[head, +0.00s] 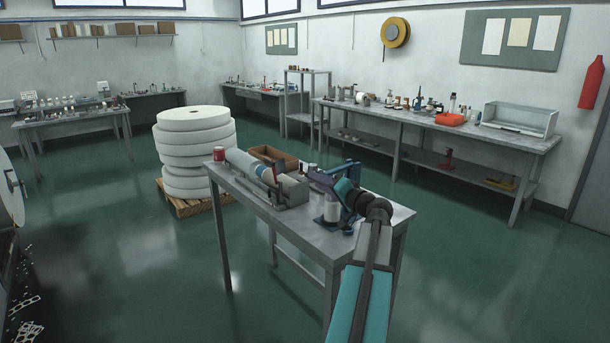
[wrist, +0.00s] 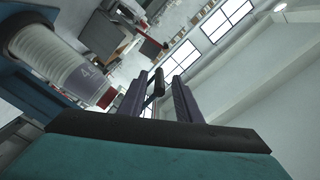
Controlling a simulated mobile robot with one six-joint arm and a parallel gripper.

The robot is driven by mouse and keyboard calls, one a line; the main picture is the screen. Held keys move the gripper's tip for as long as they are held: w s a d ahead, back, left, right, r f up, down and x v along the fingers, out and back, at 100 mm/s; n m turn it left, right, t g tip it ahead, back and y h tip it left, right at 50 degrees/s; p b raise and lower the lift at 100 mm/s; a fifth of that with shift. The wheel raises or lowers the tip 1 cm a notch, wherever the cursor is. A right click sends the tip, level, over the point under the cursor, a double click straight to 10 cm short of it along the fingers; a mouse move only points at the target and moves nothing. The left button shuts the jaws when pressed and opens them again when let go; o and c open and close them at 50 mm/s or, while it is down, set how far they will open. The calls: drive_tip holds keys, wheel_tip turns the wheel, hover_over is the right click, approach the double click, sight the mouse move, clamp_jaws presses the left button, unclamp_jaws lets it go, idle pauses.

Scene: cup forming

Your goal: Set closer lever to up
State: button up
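The closer is a blue device (head: 352,168) on the near end of the small steel table, partly hidden behind my arm. In the wrist view its blue frame (wrist: 14,88) shows at the left, with a pale ribbed cup-like cylinder (wrist: 55,58) in it. A thin dark bar with a black grip, apparently the closer lever (wrist: 158,82), shows between my finger ends, tilted. My purple gripper (head: 320,181) is beside the closer. In the wrist view my gripper (wrist: 160,92) has its fingers apart around the lever; I cannot tell if either touches it.
A stack of white rolls (head: 195,150) stands on a pallet behind left. Green floor around the table is clear.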

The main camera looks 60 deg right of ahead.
drive_tip(key=shift+p+x, duration=0.9)
drive_tip(key=shift+x, duration=2.45)
clamp_jaws()
